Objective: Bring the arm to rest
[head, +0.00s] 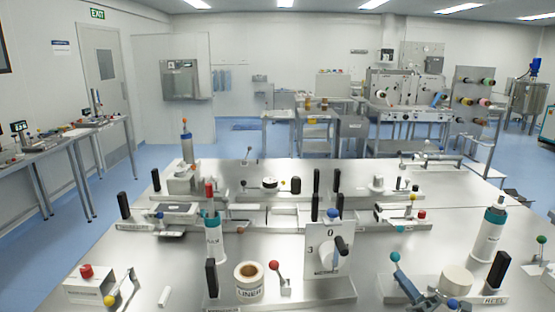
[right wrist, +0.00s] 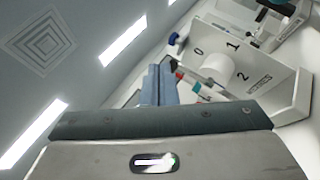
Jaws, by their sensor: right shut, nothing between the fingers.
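My right gripper (head: 406,283) is low at the right front in the head view, above the bench's front part, its slate-blue fingers pointing up and to the left. In the right wrist view the fingers (right wrist: 160,75) are closed together with nothing between them. The numbered dial panel (head: 316,262) stands to the gripper's left, with a gap between them. The panel also shows in the right wrist view (right wrist: 262,92), tilted, on the right beyond the fingers. Much of my right arm is out of sight. My left gripper is in neither view.
The steel bench (head: 160,262) carries a white ALV bottle (head: 213,243), a LINER roll (head: 248,286), a red-knobbed lever (head: 274,266), a black post (head: 496,270) and another white bottle (head: 487,240). A teal-knobbed lever (head: 395,257) shows close to my right gripper.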

